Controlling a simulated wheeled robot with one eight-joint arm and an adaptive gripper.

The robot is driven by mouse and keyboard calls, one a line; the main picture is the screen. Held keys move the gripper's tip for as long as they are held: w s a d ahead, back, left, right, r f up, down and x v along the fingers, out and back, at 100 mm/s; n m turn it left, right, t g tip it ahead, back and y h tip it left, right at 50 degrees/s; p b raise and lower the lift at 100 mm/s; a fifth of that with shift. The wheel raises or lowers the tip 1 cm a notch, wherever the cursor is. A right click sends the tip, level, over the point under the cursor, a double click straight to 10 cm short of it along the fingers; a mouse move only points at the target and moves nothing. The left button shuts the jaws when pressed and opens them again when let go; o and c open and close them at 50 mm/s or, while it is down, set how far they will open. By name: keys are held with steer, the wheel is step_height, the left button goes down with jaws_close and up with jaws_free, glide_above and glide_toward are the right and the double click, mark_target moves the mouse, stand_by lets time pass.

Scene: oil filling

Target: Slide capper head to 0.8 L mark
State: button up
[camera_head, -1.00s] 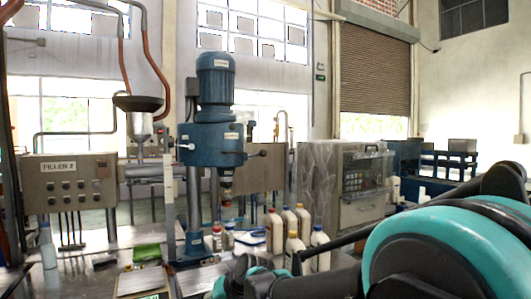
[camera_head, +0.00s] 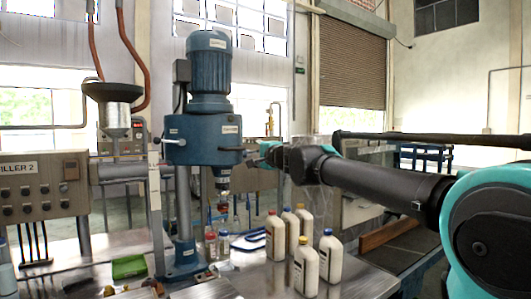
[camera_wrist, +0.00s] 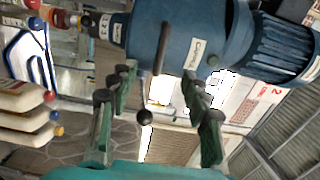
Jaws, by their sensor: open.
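The blue capper head (camera_head: 203,140), with its motor on top, stands on a grey column in the left-middle of the head view. Its body fills the upper part of the wrist view (camera_wrist: 180,40). My gripper (camera_head: 266,152) is at the right side of the capper head. In the wrist view my gripper (camera_wrist: 158,82) is open, its green-padded fingers pointing at the body. A thin lever with a black ball (camera_wrist: 145,117) shows between the fingers; I cannot tell whether they touch it. A pale upright strip (camera_head: 156,210) stands left of the column; no marks are readable.
Several white bottles (camera_head: 306,268) with red, yellow and blue caps stand on the bench right of the capper. A filler control box (camera_head: 45,188) is at the left. A green item (camera_head: 129,267) lies on the bench.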

mark_target(236, 149)
steer(key=shift+x, duration=5.5)
steer(key=shift+d+r, duration=0.1)
jaws_close()
steer(key=shift+f, duration=0.95)
